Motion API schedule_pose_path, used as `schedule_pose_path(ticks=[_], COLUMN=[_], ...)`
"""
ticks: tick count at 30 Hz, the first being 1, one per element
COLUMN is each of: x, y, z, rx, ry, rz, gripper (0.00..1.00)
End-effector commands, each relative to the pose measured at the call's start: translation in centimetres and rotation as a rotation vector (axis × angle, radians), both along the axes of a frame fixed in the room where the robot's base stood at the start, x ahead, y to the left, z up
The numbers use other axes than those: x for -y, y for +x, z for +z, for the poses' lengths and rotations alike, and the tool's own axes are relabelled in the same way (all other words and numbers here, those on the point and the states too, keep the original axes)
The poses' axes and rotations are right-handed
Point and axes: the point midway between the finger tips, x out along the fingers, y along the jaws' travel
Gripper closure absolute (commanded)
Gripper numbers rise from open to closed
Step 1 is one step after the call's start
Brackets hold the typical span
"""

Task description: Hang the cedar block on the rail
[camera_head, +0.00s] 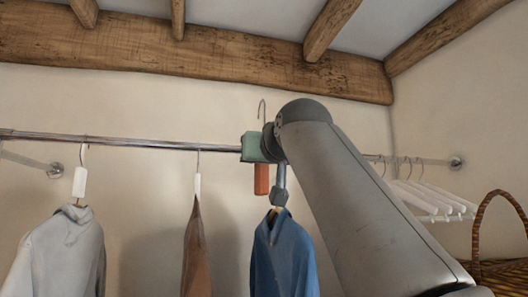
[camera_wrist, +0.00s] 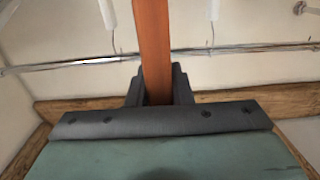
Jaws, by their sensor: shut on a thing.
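The cedar block (camera_head: 261,180) is a reddish-brown slab. It hangs below my gripper (camera_head: 254,147) in the head view, with its thin metal hook (camera_head: 261,108) rising above. My gripper is shut on the block; in the wrist view its dark fingers (camera_wrist: 158,88) close on both sides of the block (camera_wrist: 153,40). The rail (camera_head: 120,140) is a horizontal metal bar running behind my gripper in the head view. It also crosses behind the block in the wrist view (camera_wrist: 85,61). The hook's open end shows above the rail's height; its depth relative to the rail is unclear.
A grey shirt (camera_head: 62,255), a brown garment (camera_head: 196,255) and a blue garment (camera_head: 284,260) hang from the rail. Several white hangers (camera_head: 430,200) crowd its right end, near a wicker basket (camera_head: 500,268). Bare rail shows between the grey and brown garments. Wooden beams (camera_head: 130,48) run above.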

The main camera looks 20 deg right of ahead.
Motion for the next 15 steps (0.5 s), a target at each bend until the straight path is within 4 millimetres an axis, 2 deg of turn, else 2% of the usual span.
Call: schedule_pose_path(ticks=[15], x=[-0.1], y=[3.7], z=[0.1], rx=[-0.002], ry=[0.0], rz=[0.001], gripper=[1.0])
